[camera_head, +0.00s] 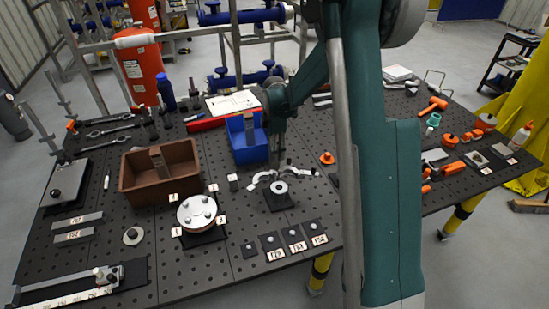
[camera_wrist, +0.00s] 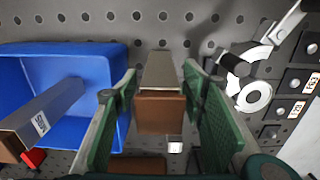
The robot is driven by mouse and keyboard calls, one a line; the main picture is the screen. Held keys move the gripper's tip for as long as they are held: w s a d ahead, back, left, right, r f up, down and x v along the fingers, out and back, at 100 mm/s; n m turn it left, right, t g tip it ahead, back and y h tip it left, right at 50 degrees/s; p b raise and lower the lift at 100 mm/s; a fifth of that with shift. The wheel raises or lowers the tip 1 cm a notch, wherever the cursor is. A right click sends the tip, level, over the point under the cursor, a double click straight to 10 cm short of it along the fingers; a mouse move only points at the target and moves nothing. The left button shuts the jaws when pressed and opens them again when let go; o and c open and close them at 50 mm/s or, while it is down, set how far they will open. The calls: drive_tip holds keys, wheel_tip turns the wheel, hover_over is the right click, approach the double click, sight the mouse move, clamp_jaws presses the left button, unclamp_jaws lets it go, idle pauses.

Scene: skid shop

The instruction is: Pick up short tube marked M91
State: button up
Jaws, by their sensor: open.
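My gripper (camera_wrist: 160,95) is open, its green fingers on either side of a block-like piece (camera_wrist: 160,82) with a grey upper side and a brown face. I cannot tell whether they touch it; no label shows on it. A grey square tube (camera_wrist: 62,108) leans in the blue bin (camera_wrist: 105,60), left of the fingers in the wrist view. In the head view my gripper (camera_head: 278,125) is beside the right side of the blue bin (camera_head: 248,152), partly hidden by my arm.
A clamp fixture (camera_head: 279,199) and a round flange (camera_head: 197,212) stand nearer the front. A red bar (camera_head: 207,122) lies behind. Several small tagged plates (camera_head: 294,240) line the front edge.

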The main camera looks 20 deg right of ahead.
drive_tip(key=c, duration=1.2)
drive_tip(key=shift+r, duration=0.1)
drive_tip(key=shift+r, duration=4.95)
